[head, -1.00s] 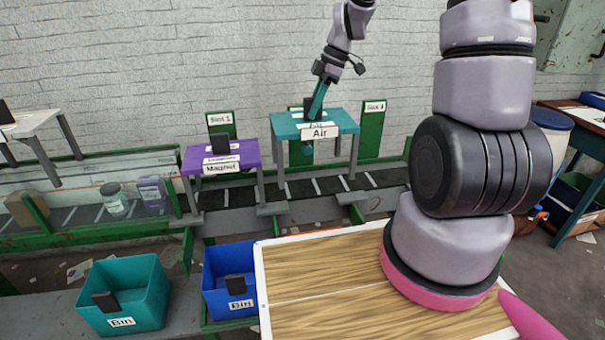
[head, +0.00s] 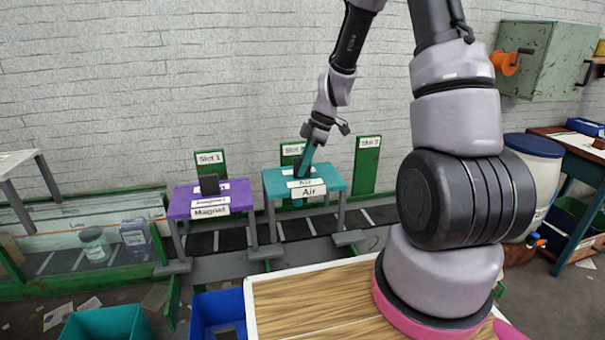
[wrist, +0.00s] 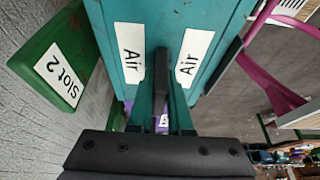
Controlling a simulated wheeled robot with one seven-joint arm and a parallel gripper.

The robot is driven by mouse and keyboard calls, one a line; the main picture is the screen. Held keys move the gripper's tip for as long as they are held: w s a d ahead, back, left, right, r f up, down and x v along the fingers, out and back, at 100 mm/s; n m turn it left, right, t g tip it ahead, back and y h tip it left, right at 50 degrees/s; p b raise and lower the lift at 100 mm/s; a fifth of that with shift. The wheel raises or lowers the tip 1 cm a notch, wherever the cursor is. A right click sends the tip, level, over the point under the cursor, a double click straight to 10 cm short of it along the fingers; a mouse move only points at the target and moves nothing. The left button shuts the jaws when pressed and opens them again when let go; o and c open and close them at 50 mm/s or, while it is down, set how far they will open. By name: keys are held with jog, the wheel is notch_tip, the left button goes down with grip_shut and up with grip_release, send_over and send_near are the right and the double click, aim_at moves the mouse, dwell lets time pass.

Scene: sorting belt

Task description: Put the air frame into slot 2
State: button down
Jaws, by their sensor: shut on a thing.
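The air frame (head: 330,180) is a teal table-like frame with grey legs and "Air" labels. It stands over the dark belt in front of the slot 2 sign (head: 289,150), which it and my arm partly hide. My gripper (head: 304,160) reaches down from above, its teal fingers shut on the frame's black upright handle (wrist: 160,75). In the wrist view, the air frame's teal top (wrist: 180,12) lies beyond the fingers and the green slot 2 sign (wrist: 62,77) is at the left. I cannot tell whether the frame's feet rest on the slot supports.
The purple magnet frame (head: 232,192) stands just left, by the slot 1 sign (head: 210,159). The slot 3 sign (head: 368,150) is to the right, with clear belt before it. A teal bin (head: 105,325) and a blue bin (head: 214,302) are in front.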

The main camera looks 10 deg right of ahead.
jog(key=shift+f, duration=1)
jog(key=c, duration=0.8)
grip_release()
jog(key=shift+f, duration=0.1)
jog(key=shift+c, duration=0.2)
jog(key=v, duration=1.2)
jog(key=s+d+r+m+t+h, duration=0.1)
jog(key=s+r+m+t, duration=0.6)
jog(key=s+r+m, duration=1.3)
jog(key=shift+d+r+m+h, duration=0.15)
jog(key=shift+r+m+h, duration=0.55)
jog(key=shift+m, duration=0.4)
